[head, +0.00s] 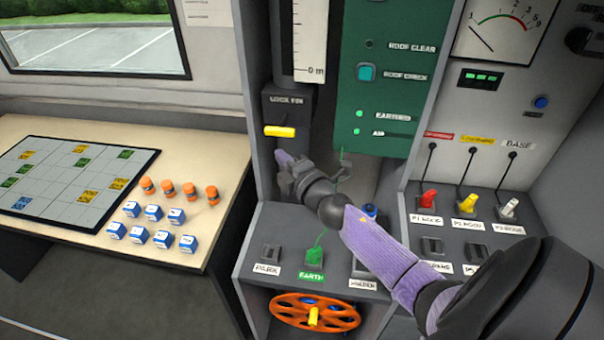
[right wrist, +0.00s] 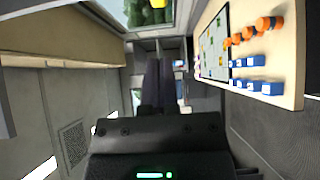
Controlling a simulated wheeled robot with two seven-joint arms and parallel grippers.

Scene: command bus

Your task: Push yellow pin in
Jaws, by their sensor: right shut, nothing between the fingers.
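The yellow pin (head: 281,131) sticks out sideways from the dark box labelled LOCK PIN (head: 288,108) on the grey console. My right gripper (head: 284,160) is shut and empty, just below the pin in the head view. A small gap shows between them there; I cannot tell the depth between them. The fingers also show in the right wrist view (right wrist: 167,82). My left gripper is not in view.
A desk (head: 190,150) at the left holds a grid board (head: 75,183), orange pieces and blue-and-white blocks. Below my right arm are console switches and an orange wheel (head: 290,311). A green panel (head: 385,70) and red, yellow and white levers (head: 468,203) stand to the right.

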